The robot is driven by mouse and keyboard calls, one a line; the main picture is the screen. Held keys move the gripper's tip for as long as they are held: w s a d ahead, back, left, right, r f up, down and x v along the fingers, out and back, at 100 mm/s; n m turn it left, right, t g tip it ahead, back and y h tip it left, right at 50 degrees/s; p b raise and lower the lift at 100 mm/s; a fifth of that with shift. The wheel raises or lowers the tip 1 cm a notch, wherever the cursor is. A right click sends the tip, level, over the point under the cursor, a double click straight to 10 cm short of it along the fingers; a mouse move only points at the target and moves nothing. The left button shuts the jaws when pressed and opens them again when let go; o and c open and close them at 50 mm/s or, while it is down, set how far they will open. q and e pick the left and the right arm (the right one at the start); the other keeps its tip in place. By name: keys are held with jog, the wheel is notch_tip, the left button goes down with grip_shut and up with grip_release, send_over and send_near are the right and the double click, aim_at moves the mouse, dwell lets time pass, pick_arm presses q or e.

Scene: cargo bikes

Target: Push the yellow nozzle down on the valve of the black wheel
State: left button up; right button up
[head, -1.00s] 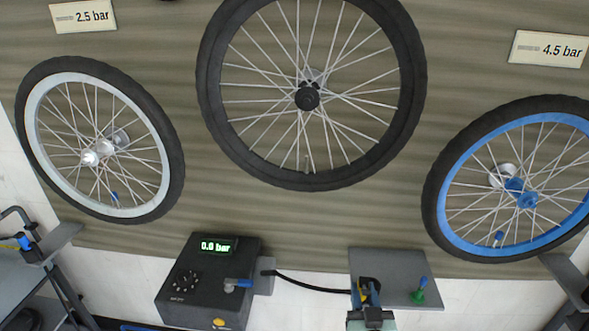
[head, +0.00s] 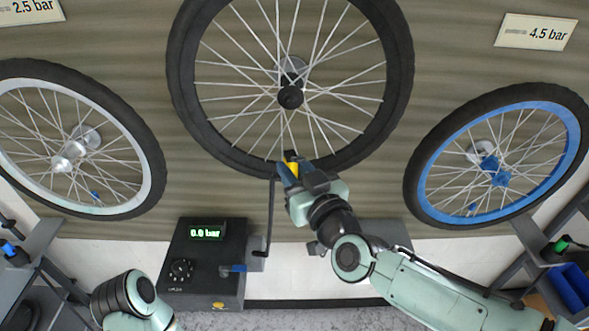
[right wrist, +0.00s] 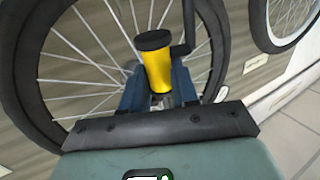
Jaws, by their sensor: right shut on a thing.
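The black wheel (head: 184,100) hangs in the upper middle of the head view. My right gripper (head: 291,174) is at its lower rim, shut on the yellow nozzle (head: 293,167). In the right wrist view the yellow nozzle (right wrist: 158,68), with a black end, stands between the two blue-grey fingers, in front of the spokes. The valve at the bottom of the black rim is hidden by the gripper and nozzle, so I cannot tell whether the nozzle touches it. My left arm shows at the lower left of the head view; its gripper is out of frame.
The pump box (head: 205,265) reads 0.0 bar, and its black hose (head: 270,215) runs up to the nozzle. A grey-rimmed wheel (head: 150,165) hangs left, a blue-rimmed wheel (head: 573,150) right. A grey shelf (head: 395,233) is partly behind my right arm.

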pick_arm(q)
jog(key=shift+s+f+b, duration=0.6)
jog(key=shift+s+f, duration=0.1)
jog(key=shift+f, duration=0.2)
pick_arm(e)
jog(key=w, duration=1.2)
pick_arm(q)
jog(key=shift+s+f, duration=0.1)
jog(key=shift+f, duration=0.05)
pick_arm(e)
jog(key=shift+s, duration=0.15)
pick_arm(q)
jog(key=shift+s+f+b, duration=0.55)
jog(key=shift+f+b, duration=0.25)
jog(key=shift+f, duration=0.05)
pick_arm(e)
jog(key=shift+f, duration=0.85)
dwell(0.8)
jog(key=o, duration=1.2)
jog(key=shift+c, duration=0.2)
